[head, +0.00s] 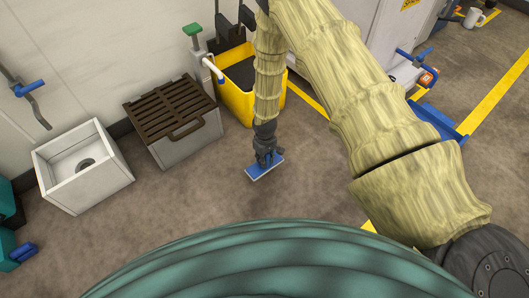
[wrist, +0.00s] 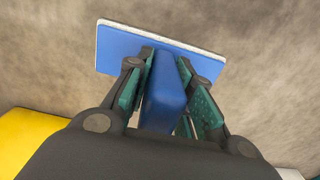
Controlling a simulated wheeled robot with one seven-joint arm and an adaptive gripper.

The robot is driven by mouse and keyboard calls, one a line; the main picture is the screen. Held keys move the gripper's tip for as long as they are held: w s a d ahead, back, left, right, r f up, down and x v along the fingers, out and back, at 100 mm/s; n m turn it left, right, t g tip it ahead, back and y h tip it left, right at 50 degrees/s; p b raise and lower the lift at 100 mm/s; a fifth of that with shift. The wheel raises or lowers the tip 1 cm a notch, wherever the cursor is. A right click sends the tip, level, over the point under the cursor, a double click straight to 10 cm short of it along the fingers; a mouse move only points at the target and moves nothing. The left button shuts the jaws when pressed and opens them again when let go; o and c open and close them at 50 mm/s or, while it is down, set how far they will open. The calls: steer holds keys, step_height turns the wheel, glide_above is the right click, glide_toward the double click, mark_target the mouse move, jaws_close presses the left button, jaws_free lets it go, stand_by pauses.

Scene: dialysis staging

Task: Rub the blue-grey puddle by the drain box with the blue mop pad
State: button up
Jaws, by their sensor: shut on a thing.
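My gripper (head: 268,157) points down and is shut on the grip of the blue mop pad (head: 265,167). In the wrist view, the green-lined fingers of my gripper (wrist: 165,95) clasp the blue grip on both sides. The flat blue pad (wrist: 125,48) with its white underside edge lies beyond the fingertips. The pad is over the brown floor, in front of the yellow bucket; I cannot tell if it touches the floor. The drain box (head: 85,165), a white open box with a dark round hole, stands at the left by the wall. I make out no blue-grey puddle in either view.
A grey box with a brown slatted lid (head: 172,115) stands between the drain box and the yellow bucket (head: 238,105). Teal and blue items (head: 15,250) are at the far left. A blue-framed cart (head: 440,120) is at the right. Bare floor (head: 180,210) lies in front of the boxes.

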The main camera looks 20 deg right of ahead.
steer(key=shift+r+p, duration=0.7)
steer(key=shift+r, duration=0.5)
